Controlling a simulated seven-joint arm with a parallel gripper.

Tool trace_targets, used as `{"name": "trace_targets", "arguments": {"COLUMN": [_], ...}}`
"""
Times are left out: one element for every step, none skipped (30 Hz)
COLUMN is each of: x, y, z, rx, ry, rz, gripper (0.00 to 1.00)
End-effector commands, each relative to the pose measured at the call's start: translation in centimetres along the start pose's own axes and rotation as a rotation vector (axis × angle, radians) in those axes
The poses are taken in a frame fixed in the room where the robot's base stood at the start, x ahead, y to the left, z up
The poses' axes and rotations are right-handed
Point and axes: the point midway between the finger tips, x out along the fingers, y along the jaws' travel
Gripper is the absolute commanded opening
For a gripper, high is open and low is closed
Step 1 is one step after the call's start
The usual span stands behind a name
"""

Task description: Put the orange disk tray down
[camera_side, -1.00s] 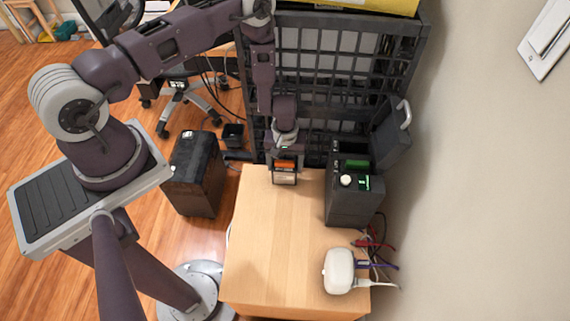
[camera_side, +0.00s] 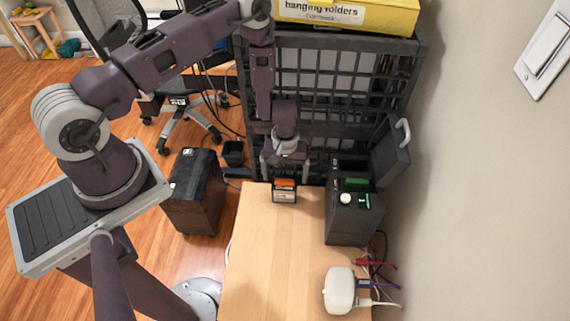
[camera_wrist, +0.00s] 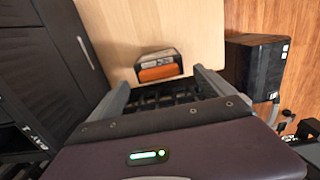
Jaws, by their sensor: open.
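The orange disk tray (camera_side: 285,190) is a small dark case with an orange top part. It rests on the light wooden table near its far edge. In the wrist view the tray (camera_wrist: 158,65) lies just beyond my fingertips, its orange face toward me. My gripper (camera_side: 284,174) is open and empty, set back behind the tray on its far side. In the wrist view my gripper (camera_wrist: 161,80) has its two fingers spread wider than the tray, with a gap to each side of it.
A dark device with an open lid and green lights (camera_side: 349,215) stands right of the tray. A white rounded box (camera_side: 340,290) with cables sits at the front right. A black grid crate (camera_side: 340,90) rises behind. A black box (camera_side: 196,190) stands left. The table's middle is clear.

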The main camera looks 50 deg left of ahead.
Motion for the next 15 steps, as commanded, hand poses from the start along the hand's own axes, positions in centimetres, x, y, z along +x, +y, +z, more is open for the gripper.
{"name": "trace_targets", "arguments": {"x": [-1.4, -2.3, -3.3, -4.1, -4.8, -5.7, -6.2, -6.7, -7.2, -7.5, -7.8, -8.0, -8.1, -8.1, -8.1], "y": [0.1, 0.1, 0.1, 0.1, 0.1, 0.1, 0.1, 0.0, 0.0, 0.0, 0.1, 0.0, 0.0, 0.0, 0.0], "z": [-0.1, -0.1, -0.1, -0.1, -0.1, 0.0, -0.1, -0.1, 0.0, 0.0, 0.0, 0.0, 0.0, 0.0, 0.0], "rx": [0.003, 0.003, 0.003, 0.003, 0.003, 0.003, 0.004, 0.003, 0.002, 0.002, 0.002, 0.001, 0.001, 0.001, 0.001], "ry": [0.004, 0.004, 0.004, 0.005, 0.004, 0.003, 0.004, 0.003, 0.003, 0.002, 0.001, 0.001, 0.001, 0.0, 0.0], "rz": [0.002, 0.002, 0.002, 0.002, 0.002, 0.002, 0.002, 0.001, 0.001, 0.001, 0.001, 0.001, 0.0, 0.0, 0.0], "gripper": [0.92, 0.92, 0.92, 0.92, 0.92, 0.92, 0.92, 0.92, 0.92, 0.92, 0.92, 0.92, 0.92, 0.92, 0.92]}}
